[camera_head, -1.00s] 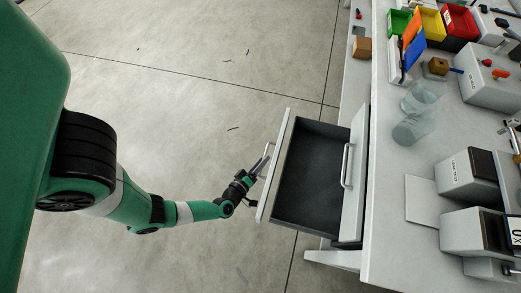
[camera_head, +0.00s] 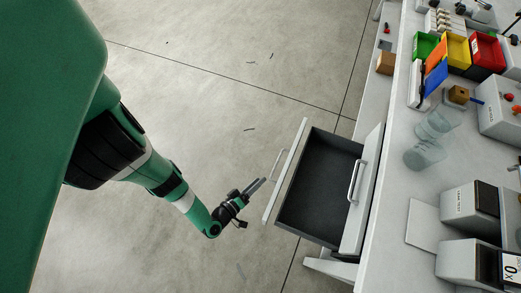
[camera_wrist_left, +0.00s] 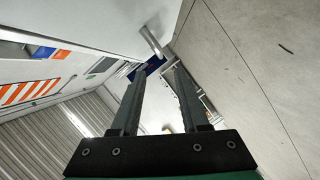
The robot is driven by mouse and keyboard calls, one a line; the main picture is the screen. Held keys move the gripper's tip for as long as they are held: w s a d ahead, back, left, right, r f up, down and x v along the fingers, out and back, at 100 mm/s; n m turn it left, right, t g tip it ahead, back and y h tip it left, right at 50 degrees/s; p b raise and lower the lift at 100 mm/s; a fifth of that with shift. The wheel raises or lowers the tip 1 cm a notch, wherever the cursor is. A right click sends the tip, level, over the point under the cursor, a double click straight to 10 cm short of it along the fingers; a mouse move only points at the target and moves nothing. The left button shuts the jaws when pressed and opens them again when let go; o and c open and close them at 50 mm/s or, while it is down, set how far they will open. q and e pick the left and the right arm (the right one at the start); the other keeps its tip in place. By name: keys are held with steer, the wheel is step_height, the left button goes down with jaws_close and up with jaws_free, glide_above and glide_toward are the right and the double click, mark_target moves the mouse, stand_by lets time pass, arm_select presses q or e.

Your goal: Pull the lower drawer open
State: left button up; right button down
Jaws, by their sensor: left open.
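The lower drawer (camera_head: 287,171) is pulled well out from the white bench in the head view. Its dark inside shows and looks empty. Its bar handle (camera_head: 277,165) is on the front panel, facing left. My left gripper (camera_head: 262,181) is open and empty, just left of the drawer front and apart from the handle. Its two fingers (camera_wrist_left: 158,85) also show spread in the left wrist view. The upper drawer (camera_head: 371,160) looks shut, with its own bar handle (camera_head: 354,181). My right gripper is in neither view.
The bench top (camera_head: 392,180) holds green, yellow and red bins (camera_head: 456,50), clear glassware (camera_head: 425,154) and grey-white devices (camera_head: 470,207) at the right. The concrete floor (camera_head: 220,80) left of the drawer is clear.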

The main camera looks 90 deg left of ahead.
arm_select(q)
steer(key=shift+v, duration=0.85)
